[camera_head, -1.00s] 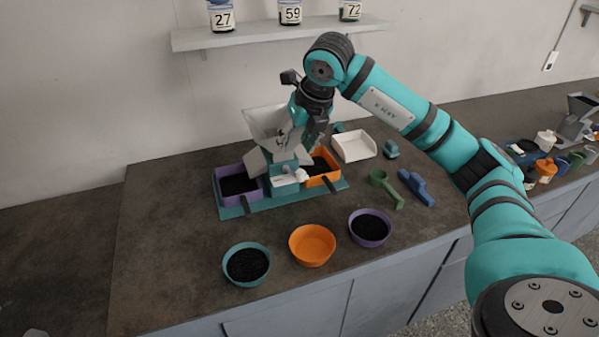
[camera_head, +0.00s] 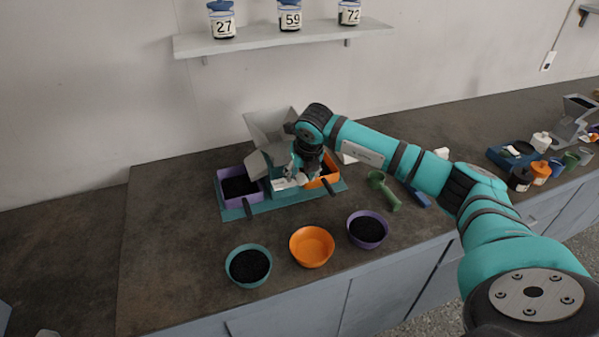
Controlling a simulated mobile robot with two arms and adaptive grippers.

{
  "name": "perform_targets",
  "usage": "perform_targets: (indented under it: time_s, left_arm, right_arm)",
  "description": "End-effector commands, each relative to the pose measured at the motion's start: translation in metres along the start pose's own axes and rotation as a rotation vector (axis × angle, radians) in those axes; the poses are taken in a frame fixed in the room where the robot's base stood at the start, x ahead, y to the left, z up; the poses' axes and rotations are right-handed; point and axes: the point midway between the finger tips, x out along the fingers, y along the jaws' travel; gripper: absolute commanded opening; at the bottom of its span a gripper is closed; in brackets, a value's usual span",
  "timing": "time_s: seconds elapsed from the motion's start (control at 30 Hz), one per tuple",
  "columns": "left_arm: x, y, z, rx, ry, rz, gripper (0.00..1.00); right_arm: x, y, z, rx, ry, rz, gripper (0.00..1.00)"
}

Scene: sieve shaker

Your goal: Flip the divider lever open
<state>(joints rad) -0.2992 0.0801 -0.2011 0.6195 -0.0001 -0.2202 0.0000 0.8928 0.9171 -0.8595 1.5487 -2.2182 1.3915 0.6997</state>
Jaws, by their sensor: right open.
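The divider (camera_head: 269,130) stands on a teal base (camera_head: 283,195) on the counter, with a grey hopper on top. A purple bin (camera_head: 226,198) with black material sits at its left and an orange bin (camera_head: 331,178) at its right. My right gripper (camera_head: 297,178) is open, low at the front of the divider, close to a small white part (camera_head: 279,184). The lever itself is hard to make out behind the gripper, and I cannot tell whether the fingers touch it. My left gripper is not in view.
A teal bowl (camera_head: 248,267), an orange bowl (camera_head: 312,247) and a purple bowl (camera_head: 367,230) stand in front. A green scoop (camera_head: 384,190) lies to the right, under my arm. A shelf (camera_head: 280,37) with numbered jars hangs behind. The counter's left part is clear.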

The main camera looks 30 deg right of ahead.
Motion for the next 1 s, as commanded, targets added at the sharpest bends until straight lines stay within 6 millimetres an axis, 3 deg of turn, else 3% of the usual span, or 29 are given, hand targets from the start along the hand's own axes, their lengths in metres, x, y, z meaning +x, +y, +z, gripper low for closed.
perform_targets:
  time_s: [0.2, 0.5, 0.83, 1.0]
  left_arm:
    - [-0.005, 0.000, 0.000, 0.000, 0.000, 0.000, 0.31]
    - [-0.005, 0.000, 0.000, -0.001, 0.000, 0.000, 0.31]
    - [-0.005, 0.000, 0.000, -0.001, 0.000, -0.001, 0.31]
    - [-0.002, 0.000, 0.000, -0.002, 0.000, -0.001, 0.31]
  right_arm:
    - [0.018, 0.000, 0.000, -0.001, 0.000, 0.000, 0.45]
    - [0.021, 0.000, 0.000, -0.001, -0.001, 0.000, 0.45]
    - [0.020, 0.000, 0.000, -0.001, -0.001, 0.000, 0.02]
    - [0.021, -0.001, 0.000, -0.007, -0.002, 0.003, 0.00]
